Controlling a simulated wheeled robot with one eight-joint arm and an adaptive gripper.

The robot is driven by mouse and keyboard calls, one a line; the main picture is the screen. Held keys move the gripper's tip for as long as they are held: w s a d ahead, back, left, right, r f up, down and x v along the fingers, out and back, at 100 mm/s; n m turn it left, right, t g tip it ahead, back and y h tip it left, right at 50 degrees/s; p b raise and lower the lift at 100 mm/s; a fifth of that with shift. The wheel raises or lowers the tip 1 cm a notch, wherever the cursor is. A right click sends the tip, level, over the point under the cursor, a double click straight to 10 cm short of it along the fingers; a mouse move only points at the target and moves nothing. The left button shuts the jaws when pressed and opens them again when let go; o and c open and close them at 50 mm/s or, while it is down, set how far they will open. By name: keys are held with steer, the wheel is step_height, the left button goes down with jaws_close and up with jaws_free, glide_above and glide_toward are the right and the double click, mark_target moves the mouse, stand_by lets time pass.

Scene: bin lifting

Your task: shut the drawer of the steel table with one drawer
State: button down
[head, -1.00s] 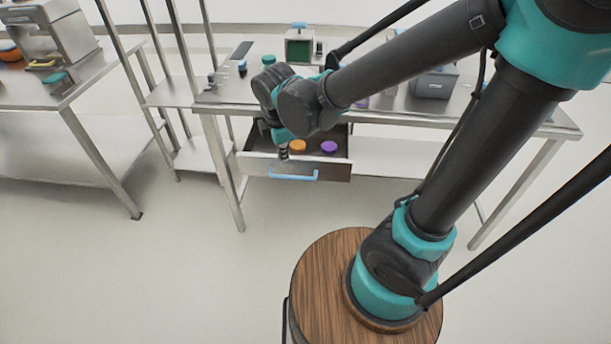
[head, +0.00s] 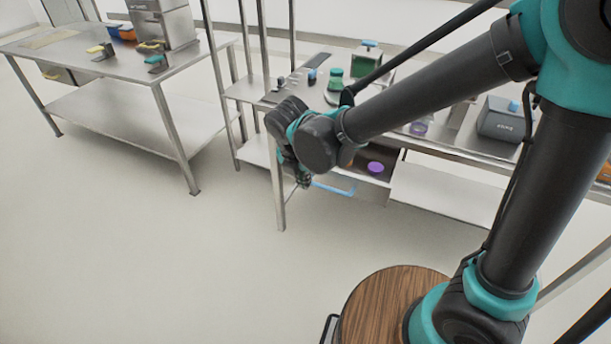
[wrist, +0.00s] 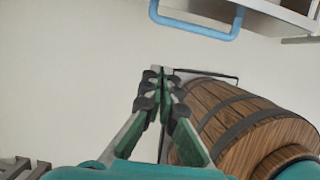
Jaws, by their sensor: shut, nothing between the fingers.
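The steel table (head: 445,147) stands ahead of me, with its one drawer (head: 372,190) pulled open below the top. The drawer has a blue bar handle (head: 335,188), and a purple round item (head: 375,168) lies inside. My arm hides the left part of the drawer. My gripper (head: 303,182) points down near the left end of the handle; I cannot tell if it touches the drawer. In the wrist view the fingers (wrist: 160,72) are together and empty, with the blue handle (wrist: 195,30) apart from them at the top.
On the tabletop are a green-capped jar (head: 334,82), a box with a green front (head: 366,58) and a dark grey box (head: 500,120). Another steel table (head: 110,65) stands to the left.

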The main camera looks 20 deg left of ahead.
mark_target(312, 183)
steer(key=shift+w+d+f, duration=0.2)
steer(key=shift+w+f, duration=2.55)
steer(key=shift+f, duration=0.2)
steer(key=w, duration=0.8)
steer(key=w+d, duration=0.1)
steer(key=w, duration=0.7)
steer(key=w+d, duration=0.1)
steer(key=w, duration=0.7)
